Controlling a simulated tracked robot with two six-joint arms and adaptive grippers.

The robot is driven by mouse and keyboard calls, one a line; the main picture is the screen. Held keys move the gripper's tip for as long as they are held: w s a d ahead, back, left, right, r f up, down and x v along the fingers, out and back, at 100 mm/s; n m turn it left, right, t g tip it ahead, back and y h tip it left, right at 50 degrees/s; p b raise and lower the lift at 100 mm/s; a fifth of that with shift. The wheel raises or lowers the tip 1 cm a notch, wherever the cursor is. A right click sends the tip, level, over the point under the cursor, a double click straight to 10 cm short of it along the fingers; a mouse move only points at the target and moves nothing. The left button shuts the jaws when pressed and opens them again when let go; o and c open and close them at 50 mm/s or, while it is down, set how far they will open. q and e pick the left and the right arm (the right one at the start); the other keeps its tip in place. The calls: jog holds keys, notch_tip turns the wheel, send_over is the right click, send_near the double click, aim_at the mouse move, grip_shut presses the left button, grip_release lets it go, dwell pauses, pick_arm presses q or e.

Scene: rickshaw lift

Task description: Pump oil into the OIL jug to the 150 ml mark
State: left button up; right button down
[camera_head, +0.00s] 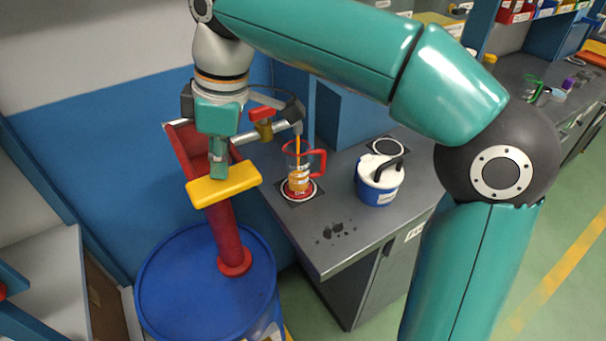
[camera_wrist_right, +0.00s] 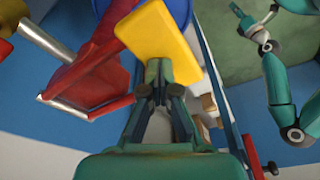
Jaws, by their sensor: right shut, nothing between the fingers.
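The clear OIL jug (camera_head: 305,164) with a red handle stands upright on a marked pad on the grey bench. Orange oil shows in its lower part, and an orange stream runs from the pump spout (camera_head: 296,128) into it. Its scale is too small to read. The red pump (camera_head: 229,240) stands on the blue drum (camera_head: 165,285). My right gripper (camera_head: 218,172) is shut and empty, its fingertips at the yellow pump handle (camera_head: 235,184). The wrist view shows the fingertips (camera_wrist_right: 160,98) at the handle (camera_wrist_right: 160,35); contact is unclear. My left gripper cannot be made out.
A blue and white lidded container (camera_head: 378,192) stands right of the jug, and a round marked pad (camera_head: 388,146) lies behind it. Dark bits (camera_head: 335,231) lie at the bench's front. My right arm spans above the bench. A cabinet stands left of the drum.

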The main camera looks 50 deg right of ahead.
aim_at(224, 181)
jog(key=shift+f+b, duration=1.35)
jog(key=shift+f, duration=0.6)
jog(key=shift+r, duration=0.15)
notch_tip(224, 181, up, 11)
jog(key=p, duration=1.1)
jog(key=shift+f, duration=0.2)
